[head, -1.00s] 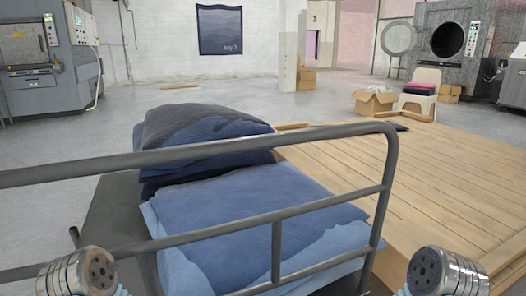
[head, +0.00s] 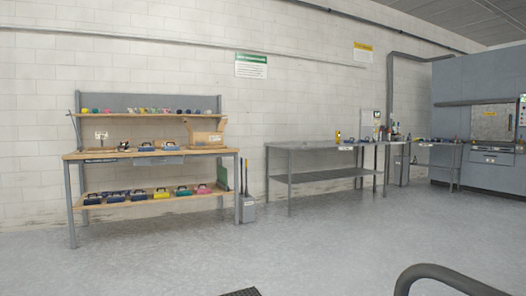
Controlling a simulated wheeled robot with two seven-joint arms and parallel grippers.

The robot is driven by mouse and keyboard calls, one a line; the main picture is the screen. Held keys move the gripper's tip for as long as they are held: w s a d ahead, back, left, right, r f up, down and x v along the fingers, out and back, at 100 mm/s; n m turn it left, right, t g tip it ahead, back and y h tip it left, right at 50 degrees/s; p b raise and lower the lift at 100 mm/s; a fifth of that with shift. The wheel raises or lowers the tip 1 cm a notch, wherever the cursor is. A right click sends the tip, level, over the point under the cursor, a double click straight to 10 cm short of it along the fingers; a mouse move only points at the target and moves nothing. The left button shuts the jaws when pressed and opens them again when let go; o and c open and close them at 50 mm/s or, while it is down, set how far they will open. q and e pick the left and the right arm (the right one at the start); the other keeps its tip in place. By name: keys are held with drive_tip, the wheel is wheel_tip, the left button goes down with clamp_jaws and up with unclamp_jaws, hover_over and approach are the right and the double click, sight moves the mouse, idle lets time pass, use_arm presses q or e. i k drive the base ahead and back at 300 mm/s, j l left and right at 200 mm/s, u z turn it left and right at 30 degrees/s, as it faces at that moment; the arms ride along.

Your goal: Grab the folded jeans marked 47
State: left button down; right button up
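No folded jeans and no mark 47 show in the head view now. A piece of dark metal tube rail (head: 440,274) curves in at the bottom right corner. A small dark edge (head: 241,292) shows at the bottom middle; I cannot tell what it belongs to. Neither of my grippers is in view.
A workbench (head: 150,153) with shelves of small coloured items stands against the white brick wall at left. A steel table (head: 320,147) stands to its right, and a large grey machine (head: 485,125) at far right. The grey floor (head: 300,245) in front is open.

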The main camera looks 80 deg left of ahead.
sight(150, 149)
drive_tip(key=j+u, duration=0.1)
drive_tip(key=u, duration=0.4)
drive_tip(key=j+u, duration=0.1)
drive_tip(key=u, duration=0.35)
drive_tip(key=j+u, duration=0.15)
drive_tip(key=u, duration=0.35)
drive_tip(key=j+u, duration=0.15)
drive_tip(key=u, duration=0.3)
drive_tip(key=i+j+u, duration=0.2)
drive_tip(key=j+u, duration=0.25)
drive_tip(key=i+j+u, duration=0.25)
drive_tip(key=j+u, duration=0.25)
drive_tip(key=i+j+u, duration=0.75)
drive_tip(key=u, duration=0.15)
drive_tip(key=i+j+u, duration=0.1)
drive_tip(key=i+u, duration=0.35)
drive_tip(key=i, duration=2.2)
drive_tip(key=i+j+z, duration=0.1)
drive_tip(key=i, duration=0.7)
drive_tip(key=i+j+z, duration=0.1)
drive_tip(key=i+z, duration=0.4)
drive_tip(key=i+j+z, duration=0.25)
drive_tip(key=z, duration=0.2)
drive_tip(key=i+j+z, duration=0.7)
drive_tip(key=j+z, duration=0.2)
drive_tip(key=j, duration=0.15)
drive_tip(key=i+j+z, duration=0.15)
drive_tip(key=j, duration=0.2)
drive_tip(key=i+l, duration=0.3)
drive_tip(key=l, duration=0.2)
